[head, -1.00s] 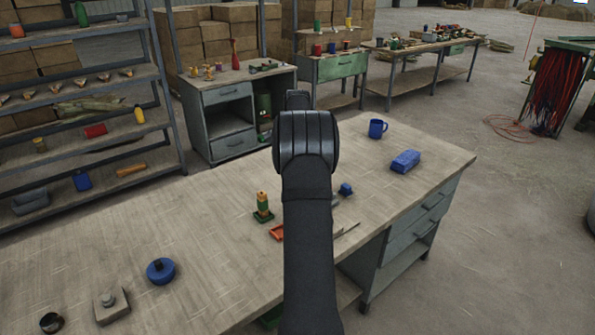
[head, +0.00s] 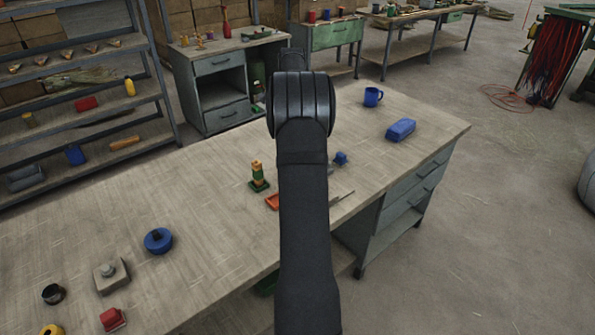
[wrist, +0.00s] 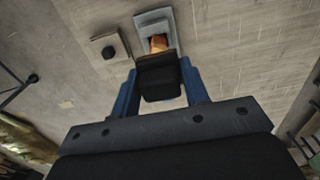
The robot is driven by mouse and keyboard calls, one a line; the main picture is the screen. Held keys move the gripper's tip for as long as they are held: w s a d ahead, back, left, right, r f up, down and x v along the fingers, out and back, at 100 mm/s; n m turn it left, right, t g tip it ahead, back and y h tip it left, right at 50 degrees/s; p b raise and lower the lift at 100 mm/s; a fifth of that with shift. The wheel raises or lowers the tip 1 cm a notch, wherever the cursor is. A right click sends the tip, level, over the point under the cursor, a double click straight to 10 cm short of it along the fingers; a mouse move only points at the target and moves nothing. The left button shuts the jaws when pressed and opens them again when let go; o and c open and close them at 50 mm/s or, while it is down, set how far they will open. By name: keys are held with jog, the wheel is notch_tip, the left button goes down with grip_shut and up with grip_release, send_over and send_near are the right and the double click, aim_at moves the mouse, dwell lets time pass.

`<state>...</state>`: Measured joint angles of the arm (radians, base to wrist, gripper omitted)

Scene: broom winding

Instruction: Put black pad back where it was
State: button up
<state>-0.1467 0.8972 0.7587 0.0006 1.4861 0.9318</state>
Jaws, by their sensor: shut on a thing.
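In the wrist view, my gripper (wrist: 159,66) has two blue fingers shut on a black pad (wrist: 160,80). The pad is dark and blocky and sits between the fingers. Just beyond it is an orange piece (wrist: 158,44) on a light grey square plate (wrist: 154,20). I cannot tell whether the pad touches the orange piece or the plate. In the head view my arm stands across the middle of the bench and hides the gripper and pad.
The wooden bench (head: 215,210) carries a blue round piece (head: 158,241), a grey block (head: 110,278), a red block (head: 113,320), a green-based stack (head: 258,176), a blue mug (head: 373,97) and a blue box (head: 401,130). A grey block with a dark top (wrist: 108,50) lies left of the plate.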

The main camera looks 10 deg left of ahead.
jog(key=s+d+f, duration=0.5)
jog(key=s+d, duration=0.2)
jog(key=s, duration=0.4)
jog(key=s+d+f, duration=0.5)
jog(key=s+d, duration=0.1)
jog(key=s, duration=0.6)
jog(key=w+a+f, duration=0.1)
jog(key=a+f, duration=0.1)
jog(key=a, duration=0.1)
jog(key=w+a+f, duration=0.2)
jog(key=a, duration=0.1)
jog(key=w+a+f, duration=0.2)
jog(key=a, duration=0.2)
jog(key=shift+f, duration=0.1)
jog(key=shift+d+f, duration=0.1)
jog(key=shift+f, duration=1.85)
jog(key=shift+f, duration=0.15)
jog(key=o, duration=1)
notch_tip(320, 180, up, 12)
jog(key=shift+r, duration=0.2)
